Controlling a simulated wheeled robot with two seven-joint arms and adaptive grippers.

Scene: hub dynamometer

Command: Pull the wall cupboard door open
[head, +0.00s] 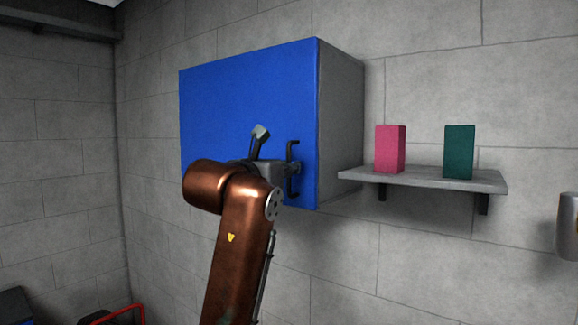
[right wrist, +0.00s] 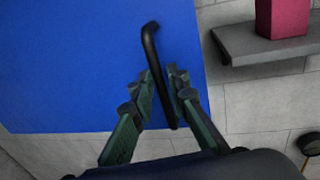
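The wall cupboard (head: 341,125) has a blue door (head: 235,100) that looks shut against its grey body. A dark bar handle (head: 292,146) stands upright near the door's lower right edge. In the right wrist view, the handle (right wrist: 151,45) slants down between the fingers of my right gripper (right wrist: 161,82). The fingers are spread, one on each side of the handle, and do not look clamped on it. In the head view, my right gripper (head: 279,150) is at the handle, its arm hiding the door's lower middle. My left gripper is not in view.
A grey shelf (head: 430,178) on the wall, right of the cupboard, holds a pink block (head: 390,149) and a green block (head: 459,152). A cylindrical object (head: 568,227) shows at the right edge.

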